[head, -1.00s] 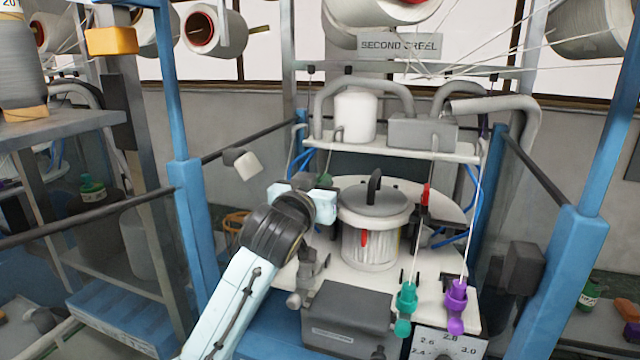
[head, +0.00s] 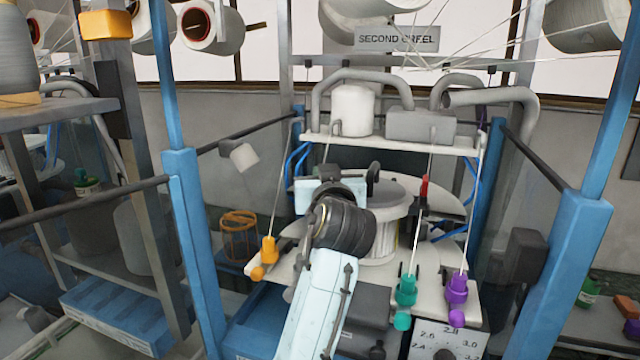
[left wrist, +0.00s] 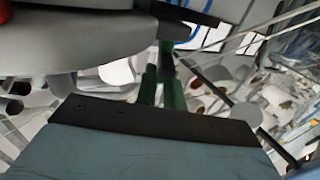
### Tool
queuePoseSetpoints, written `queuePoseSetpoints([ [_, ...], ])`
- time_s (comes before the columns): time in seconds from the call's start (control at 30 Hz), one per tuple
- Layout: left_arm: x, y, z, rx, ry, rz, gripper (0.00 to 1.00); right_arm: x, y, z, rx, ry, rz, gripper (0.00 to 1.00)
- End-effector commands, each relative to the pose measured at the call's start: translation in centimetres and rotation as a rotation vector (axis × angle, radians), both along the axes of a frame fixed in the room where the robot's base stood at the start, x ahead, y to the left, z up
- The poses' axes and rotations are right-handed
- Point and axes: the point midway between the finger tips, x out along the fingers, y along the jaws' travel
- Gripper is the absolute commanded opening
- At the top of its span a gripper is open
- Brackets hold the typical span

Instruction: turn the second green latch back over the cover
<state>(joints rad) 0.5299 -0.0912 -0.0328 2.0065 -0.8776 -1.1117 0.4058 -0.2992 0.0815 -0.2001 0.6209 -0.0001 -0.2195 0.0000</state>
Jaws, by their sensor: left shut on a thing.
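My left gripper (head: 338,192) is at the left side of the grey cover (head: 402,187), which sits on the white ribbed drum. In the left wrist view a green latch (left wrist: 172,92) stands at my gripper (left wrist: 160,88), and the gripper is shut on it. A rounded grey edge, apparently the cover (left wrist: 85,45), fills the upper left there. In the head view my gripper and wrist hide the green latch and the drum's left part. How far the latch lies over the cover I cannot tell. My right gripper is not in view.
A red piece (head: 424,190) stands right of the cover. Blue posts (head: 190,240) flank the machine. A shelf with a white canister (head: 352,110) is behind.

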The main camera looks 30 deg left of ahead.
Motion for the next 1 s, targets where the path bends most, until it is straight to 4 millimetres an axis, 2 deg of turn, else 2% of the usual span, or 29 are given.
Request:
queuePoseSetpoints([
  [0.03,0.2,-0.2,-0.3,-0.004,-0.003,0.027,0.0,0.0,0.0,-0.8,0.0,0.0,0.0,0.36],
  [0.3,0.3,-0.4,-0.2,-0.001,-0.002,0.158,0.0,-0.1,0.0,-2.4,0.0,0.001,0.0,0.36],
  [0.9,0.4,-0.3,0.0,0.001,-0.001,0.208,0.0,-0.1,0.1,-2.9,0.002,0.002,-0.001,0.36],
  [0.93,0.4,-0.3,0.0,0.001,-0.001,0.208,0.11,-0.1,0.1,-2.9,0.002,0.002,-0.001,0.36],
  [1.0,0.4,-0.3,0.0,0.001,-0.001,0.208,0.2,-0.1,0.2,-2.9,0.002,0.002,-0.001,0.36],
])
